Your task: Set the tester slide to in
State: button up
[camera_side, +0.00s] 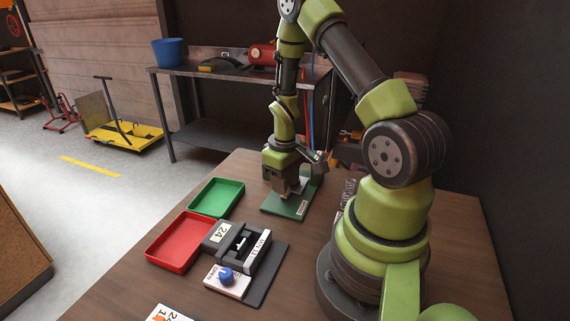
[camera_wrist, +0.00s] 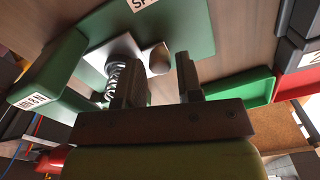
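A green-based device with a spring, which looks like the tester (camera_side: 275,208), stands toward the back of the wooden table. In the wrist view its green base (camera_wrist: 193,28) carries a white label, cut off at the edge, a coil spring (camera_wrist: 112,75) and a pale grey part with a rounded knob (camera_wrist: 155,58), likely the slide. My gripper (camera_side: 287,190) is low over this device, pointing down. In the wrist view my gripper (camera_wrist: 157,75) has its fingers apart, with the knob seen in the gap between them. I cannot tell whether they touch it.
A green tray (camera_side: 216,197) and a red tray (camera_side: 181,241) lie to the left. In front is a dark slotted block (camera_side: 262,272) with white labels, beside a white block with a blue knob (camera_side: 226,275). A workbench (camera_side: 235,70) stands behind.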

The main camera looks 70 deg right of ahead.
notch_tip(320, 180, up, 8)
jog(key=shift+r, duration=0.2)
jog(key=shift+c, duration=1.2)
jog(key=a+n, duration=0.1)
jog(key=n, duration=0.1)
jog(key=a+n, duration=0.2)
jog(key=w+a+n+g, duration=0.1)
jog(key=n, duration=0.1)
jog(key=shift+w+a+h, duration=0.1)
jog(key=shift+a+h, duration=0.15)
jog(key=shift+h, duration=0.15)
grip_shut()
jog(key=w+a+n+h, duration=0.25)
jog(key=a+n, duration=0.35)
jog(key=n, duration=0.6)
jog(key=shift+h, duration=0.45)
jog(key=x, duration=0.3)
jog(key=s+x, duration=0.1)
jog(key=x, duration=0.5)
jog(key=shift+s+d, duration=0.4)
jog(key=shift+d, duration=0.7)
jog(key=shift+s+d, duration=0.2)
jog(key=shift+d, duration=0.8)
